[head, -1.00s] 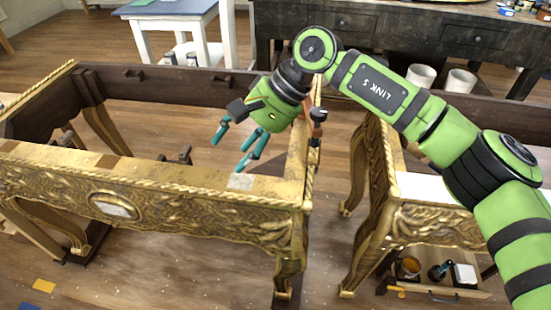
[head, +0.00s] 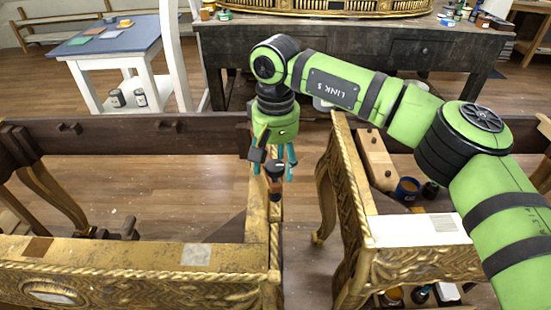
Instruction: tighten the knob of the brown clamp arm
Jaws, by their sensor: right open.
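My right gripper (head: 273,162) points down above the right side rail of the left gilt console (head: 120,252). Its teal fingers are spread apart. A dark round knob (head: 277,169) shows between and just below the fingertips, with a brown clamp part (head: 275,188) under it at the rail. The fingers look close to the knob, but I cannot tell whether they touch it. The gripper hides part of the clamp. My left gripper is not in view.
A dark workbench (head: 350,45) and a blue-topped table (head: 110,42) stand behind.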

